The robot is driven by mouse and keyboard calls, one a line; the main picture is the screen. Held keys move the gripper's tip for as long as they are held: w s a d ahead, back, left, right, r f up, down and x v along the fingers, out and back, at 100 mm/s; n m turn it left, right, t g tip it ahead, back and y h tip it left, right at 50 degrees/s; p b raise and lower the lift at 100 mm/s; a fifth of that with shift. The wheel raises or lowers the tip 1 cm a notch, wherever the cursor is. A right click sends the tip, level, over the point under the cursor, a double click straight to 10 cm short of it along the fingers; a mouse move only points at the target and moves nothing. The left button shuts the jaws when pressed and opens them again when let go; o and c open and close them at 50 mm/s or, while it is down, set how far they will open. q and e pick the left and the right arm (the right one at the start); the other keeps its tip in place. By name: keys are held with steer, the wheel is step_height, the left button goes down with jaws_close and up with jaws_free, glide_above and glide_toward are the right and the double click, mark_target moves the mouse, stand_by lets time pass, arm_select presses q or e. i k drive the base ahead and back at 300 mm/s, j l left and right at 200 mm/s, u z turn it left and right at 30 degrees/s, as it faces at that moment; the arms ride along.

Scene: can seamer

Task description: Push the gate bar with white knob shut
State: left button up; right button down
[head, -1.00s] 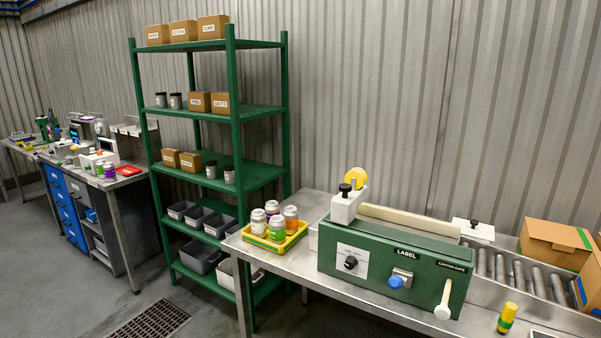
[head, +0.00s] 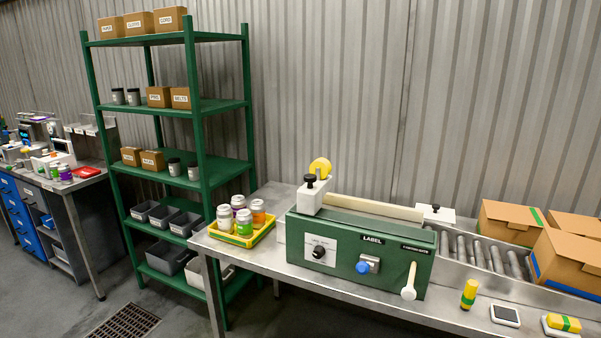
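The gate bar with the white knob (head: 409,282) is on the front right end of the green label machine (head: 335,273), under a small label plate. The bar is cream-white and slants slightly, with its round knob at the lower end near the table top. Neither of my grippers shows in the head view, so nothing of mine is seen near the bar.
The machine stands on a steel table (head: 246,276). A blue button (head: 362,267) and a black knob (head: 318,251) are on its front. A yellow tray (head: 237,240) with jars is left; a roller conveyor (head: 480,252), cartons (head: 566,262) and a yellow-green bottle (head: 469,293) are right.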

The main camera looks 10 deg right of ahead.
mark_target(408, 294)
steer(key=z, duration=1.3)
